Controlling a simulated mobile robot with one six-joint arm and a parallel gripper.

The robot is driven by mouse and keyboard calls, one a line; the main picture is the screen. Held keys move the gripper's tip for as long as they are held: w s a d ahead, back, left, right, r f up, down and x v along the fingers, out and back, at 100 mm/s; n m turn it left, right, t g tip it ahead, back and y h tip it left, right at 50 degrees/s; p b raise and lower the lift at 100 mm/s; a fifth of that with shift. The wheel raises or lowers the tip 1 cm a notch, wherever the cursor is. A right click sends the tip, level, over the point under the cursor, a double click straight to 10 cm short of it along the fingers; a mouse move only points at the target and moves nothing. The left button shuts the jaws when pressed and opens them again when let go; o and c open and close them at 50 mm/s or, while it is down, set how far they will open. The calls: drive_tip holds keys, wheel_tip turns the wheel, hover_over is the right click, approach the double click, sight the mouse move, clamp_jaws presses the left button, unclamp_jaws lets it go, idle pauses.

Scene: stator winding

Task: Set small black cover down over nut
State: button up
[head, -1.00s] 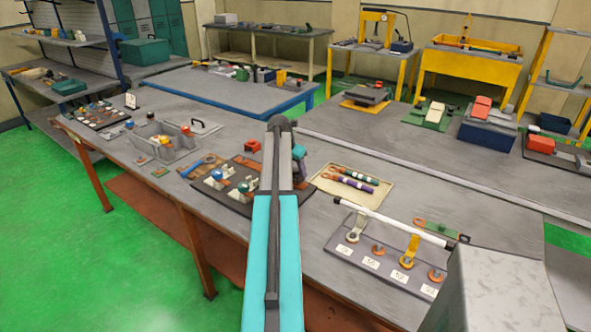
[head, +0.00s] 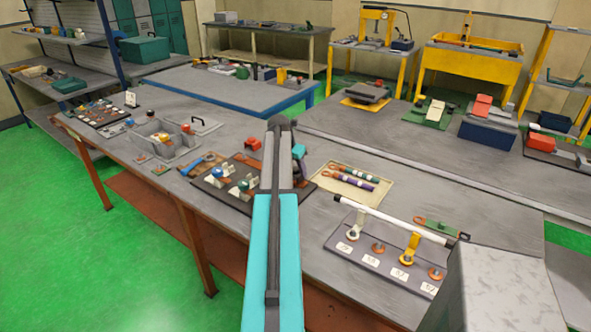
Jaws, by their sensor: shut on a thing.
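My gripper (head: 300,168) shows only as a dark part beside the end of my arm, over the right end of a dark board on the long grey bench. My arm hides most of it, including the fingertips. The small black cover cannot be made out. The dark board (head: 207,184) carries several pale blocks with green, blue and red parts. No nut under my gripper can be told apart, as my arm covers that area. Whether the cover touches a nut cannot be seen.
A beige tray (head: 330,181) with coloured tools lies right of my arm. A grey rack (head: 347,254) with a white rod (head: 398,222) stands in front of it.

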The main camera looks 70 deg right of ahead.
sight(295, 168)
drive_tip(key=shift+f, duration=0.3)
idle(0.5)
drive_tip(key=o, duration=1.1)
drive_tip(key=shift+o, duration=0.2)
drive_tip(key=shift+r, duration=0.1)
drive_tip(key=shift+r+p, duration=2.35)
drive_tip(key=shift+r, duration=1.05)
